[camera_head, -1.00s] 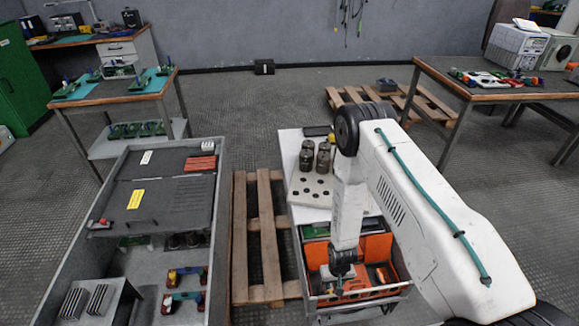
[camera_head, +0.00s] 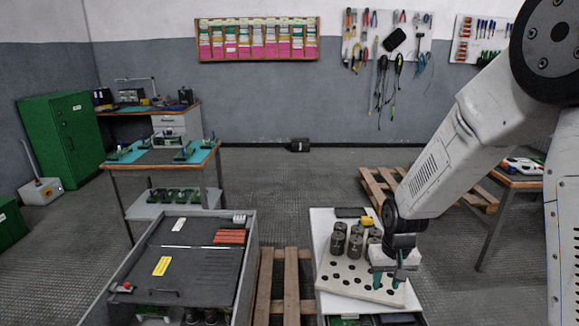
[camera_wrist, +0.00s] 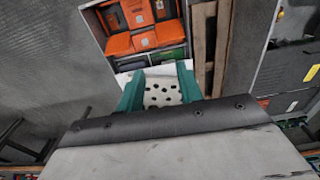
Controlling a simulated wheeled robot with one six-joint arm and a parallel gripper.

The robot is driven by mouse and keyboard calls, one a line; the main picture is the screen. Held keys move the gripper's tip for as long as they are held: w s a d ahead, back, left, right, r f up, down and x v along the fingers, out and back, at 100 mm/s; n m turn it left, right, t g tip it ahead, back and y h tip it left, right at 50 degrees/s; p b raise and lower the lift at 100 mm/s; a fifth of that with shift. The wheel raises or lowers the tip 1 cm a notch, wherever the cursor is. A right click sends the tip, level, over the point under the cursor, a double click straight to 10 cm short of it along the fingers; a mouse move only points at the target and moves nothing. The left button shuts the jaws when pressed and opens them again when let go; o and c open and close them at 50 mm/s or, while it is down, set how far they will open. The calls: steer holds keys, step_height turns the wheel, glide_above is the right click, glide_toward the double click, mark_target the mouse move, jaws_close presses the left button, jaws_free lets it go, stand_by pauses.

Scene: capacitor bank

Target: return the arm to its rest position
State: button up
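My arm comes in from the right in the head view. My gripper (camera_head: 388,279) points down in front of the right part of a pale plate with round holes (camera_head: 345,282). In the wrist view, the two green fingers of my gripper (camera_wrist: 159,84) stand apart with nothing between them. The holed plate (camera_wrist: 162,98) shows beyond the gap. Several dark cylinders (camera_head: 338,240) stand at the plate's back; my wrist hides part of that area.
A grey cabinet (camera_head: 250,262) with a dark top stands to the left, a wooden pallet (camera_head: 291,290) beside it. Orange boxes (camera_wrist: 119,45) lie in a bin in the wrist view. A worktable (camera_head: 518,183) is at the right, partly behind my arm. Open floor (camera_head: 300,185) lies at the back.

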steer(key=s+d+r, duration=0.1)
steer(key=s+r, duration=0.4)
steer(key=r, duration=0.3)
steer(key=s+r, duration=0.6)
steer(key=r, duration=0.2)
steer(key=s+r, duration=0.4)
steer(key=s, duration=0.4)
steer(key=s+d+r, duration=0.1)
steer(key=s+r, duration=0.3)
steer(key=s, duration=0.4)
steer(key=shift+s+t, duration=0.3)
steer(key=shift+s, duration=0.1)
steer(key=shift+d, duration=0.15)
